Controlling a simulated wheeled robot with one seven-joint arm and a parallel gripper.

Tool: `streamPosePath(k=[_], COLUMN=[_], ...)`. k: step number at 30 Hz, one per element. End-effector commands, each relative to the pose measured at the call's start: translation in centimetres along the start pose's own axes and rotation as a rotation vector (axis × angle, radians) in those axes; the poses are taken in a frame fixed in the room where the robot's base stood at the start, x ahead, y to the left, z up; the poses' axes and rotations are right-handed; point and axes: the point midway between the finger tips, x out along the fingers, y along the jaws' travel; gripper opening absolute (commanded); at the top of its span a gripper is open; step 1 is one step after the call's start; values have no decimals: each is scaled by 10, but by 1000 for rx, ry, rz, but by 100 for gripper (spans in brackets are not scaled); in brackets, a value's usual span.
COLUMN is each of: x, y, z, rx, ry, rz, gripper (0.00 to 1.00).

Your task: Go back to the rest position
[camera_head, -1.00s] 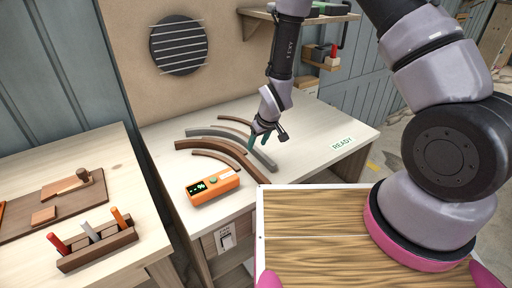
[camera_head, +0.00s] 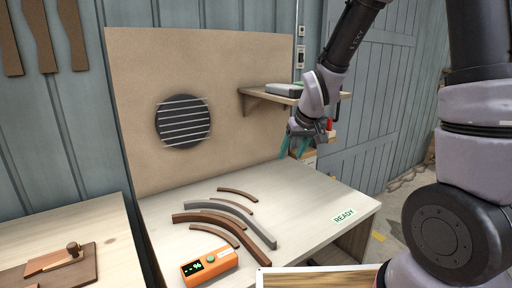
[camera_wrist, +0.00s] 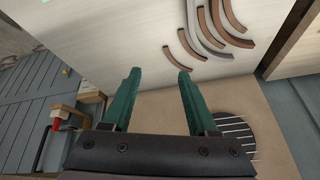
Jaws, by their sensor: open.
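My gripper (camera_head: 296,146) is open and empty, held in the air above the back right of the light workbench (camera_head: 310,205), in front of the tan backboard. In the wrist view its two green fingers (camera_wrist: 158,95) stand apart with nothing between them. No strip touches the gripper.
An orange meter (camera_head: 209,264) with a lit display sits at the bench's front left. A READY label (camera_head: 344,215) marks the right side. A wall shelf (camera_head: 262,97) is close to my arm. A round striped disc (camera_head: 183,122) is on the backboard. The second table is at left.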

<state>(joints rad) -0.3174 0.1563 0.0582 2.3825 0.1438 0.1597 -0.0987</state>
Motion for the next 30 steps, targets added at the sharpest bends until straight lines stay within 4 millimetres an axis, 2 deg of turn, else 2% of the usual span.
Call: streamPosePath(k=[1,8,15,18,21,25,30], x=[-27,-131,-224,-253,-272,-284,-286], y=[10,45,65,67,67,66,65], z=[-6,3,41,60,76,88,92], rx=[44,236,431,497,546,580,592], ry=[24,81,144,167,183,192,192], rz=[6,22,23,19,15,11,10], gripper=[59,59,59,59,59,59,59])
